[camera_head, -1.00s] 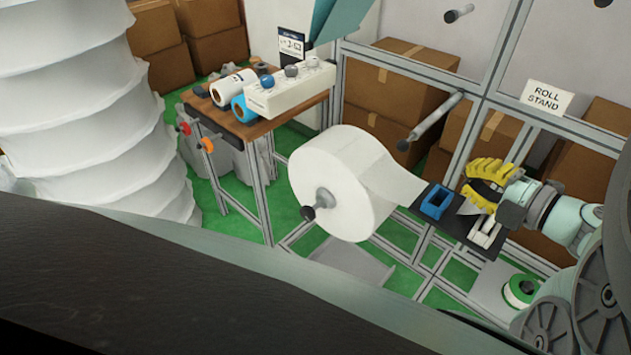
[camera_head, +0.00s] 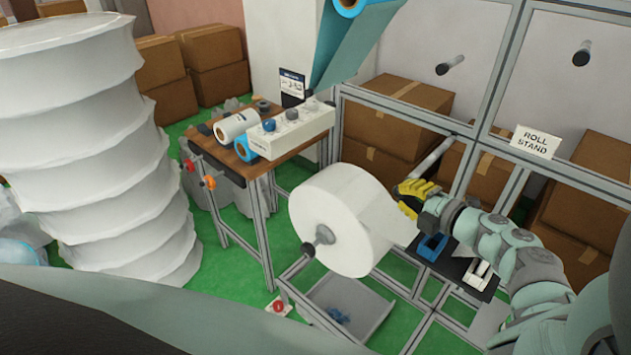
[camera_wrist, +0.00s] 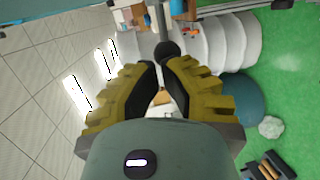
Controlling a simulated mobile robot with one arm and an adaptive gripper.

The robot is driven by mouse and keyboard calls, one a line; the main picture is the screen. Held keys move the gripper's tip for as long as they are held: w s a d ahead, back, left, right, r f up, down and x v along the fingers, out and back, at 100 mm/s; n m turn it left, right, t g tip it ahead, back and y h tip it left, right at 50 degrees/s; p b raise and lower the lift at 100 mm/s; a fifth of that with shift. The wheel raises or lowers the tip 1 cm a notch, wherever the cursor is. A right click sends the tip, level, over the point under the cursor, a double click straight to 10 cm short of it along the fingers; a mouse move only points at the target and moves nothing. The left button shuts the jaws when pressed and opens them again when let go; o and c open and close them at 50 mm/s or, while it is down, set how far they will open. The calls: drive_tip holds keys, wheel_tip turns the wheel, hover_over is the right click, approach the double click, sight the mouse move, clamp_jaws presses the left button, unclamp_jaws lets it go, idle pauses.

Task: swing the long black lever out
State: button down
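I cannot pick out a long black lever for certain. In the head view a long grey rod (camera_head: 439,153) stands out from the frame, its lower end hidden behind my gripper. In the wrist view a rod with a dark round knob (camera_wrist: 167,48) lies just past the fingertips. My gripper (camera_head: 408,196) has yellow ridged fingers with black pads and is at the right edge of the large white roll (camera_head: 331,220). In the wrist view the gripper (camera_wrist: 160,72) shows a narrow gap between its pads, with nothing clearly held. Contact with the knob cannot be told.
A blue block (camera_head: 432,247) and a white fitting (camera_head: 476,272) sit on a dark shelf below my arm. A white control box (camera_head: 289,131) with knobs stands on the wooden table. A grey tray (camera_head: 350,302) is under the roll. Cardboard boxes (camera_head: 401,133) stand behind the frame.

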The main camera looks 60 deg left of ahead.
drive_tip(key=shift+s+a, duration=0.1)
idle(0.3)
drive_tip(key=w+a+m+t+h+b, duration=0.1)
drive_tip(key=a+m+t+b, duration=0.3)
drive_tip(key=a+b, duration=0.5)
drive_tip(key=w+a+m+t+h+b, duration=0.1)
drive_tip(key=a+m+t+h+b, duration=0.2)
drive_tip(key=a, duration=1.3)
drive_tip(key=m+t+b, duration=0.2)
drive_tip(key=t+b, duration=0.2)
drive_tip(key=b, duration=0.2)
drive_tip(key=shift+w+a+t+h, duration=0.3)
drive_tip(key=shift+w+a+t, duration=0.05)
drive_tip(key=shift+t, duration=0.05)
drive_tip(key=shift+m, duration=0.3)
